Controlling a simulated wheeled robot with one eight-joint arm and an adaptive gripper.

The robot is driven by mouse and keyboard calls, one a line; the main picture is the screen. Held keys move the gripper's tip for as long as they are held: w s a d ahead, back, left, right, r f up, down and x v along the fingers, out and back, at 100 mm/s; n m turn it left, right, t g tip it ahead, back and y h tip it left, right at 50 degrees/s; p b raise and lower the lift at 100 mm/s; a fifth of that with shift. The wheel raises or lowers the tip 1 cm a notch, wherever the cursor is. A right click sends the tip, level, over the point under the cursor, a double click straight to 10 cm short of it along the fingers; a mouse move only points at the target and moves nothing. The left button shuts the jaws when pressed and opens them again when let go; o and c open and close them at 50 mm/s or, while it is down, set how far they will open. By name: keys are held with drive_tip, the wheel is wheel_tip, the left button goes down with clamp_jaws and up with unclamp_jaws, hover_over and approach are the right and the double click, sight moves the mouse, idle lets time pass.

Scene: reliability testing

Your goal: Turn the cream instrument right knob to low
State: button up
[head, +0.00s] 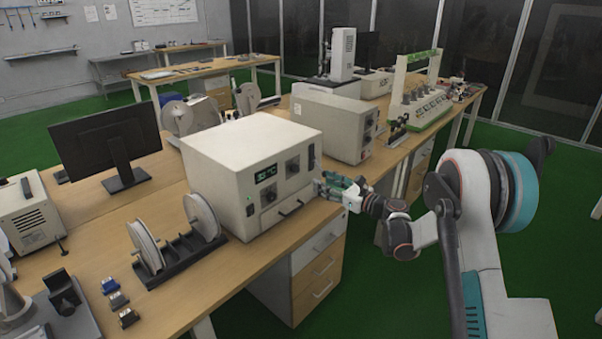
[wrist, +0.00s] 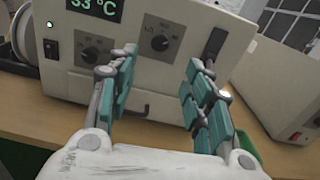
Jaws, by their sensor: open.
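The cream instrument (head: 232,150) is a box on the wooden bench. Its front, also seen in the wrist view (wrist: 205,32), has a green temperature display (wrist: 96,8) and two dark knobs. The right knob (wrist: 160,43) shows between and just beyond my fingertips; it is also in the head view (head: 292,166). The left knob (wrist: 92,52) is partly behind my left finger. I cannot read the knobs' settings clearly. My gripper (wrist: 163,62) is open and empty, with teal finger pads, in front of the panel. In the head view, my gripper (head: 322,186) is at the instrument's right front.
Spools on a rack (head: 185,255) stand left of the instrument. Another cream box (head: 325,125) stands behind it to the right.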

sight(297, 169)
drive_tip(key=b+x, duration=0.3)
drive_tip(key=x, duration=0.7)
drive_tip(key=shift+w+a+f, duration=0.1)
drive_tip(key=shift+w+a, duration=0.1)
drive_tip(key=shift+a, duration=0.05)
drive_tip(key=shift+w+a, duration=0.4)
drive_tip(key=shift+a, duration=0.1)
drive_tip(key=shift+c, duration=0.5)
drive_tip(key=c, duration=1)
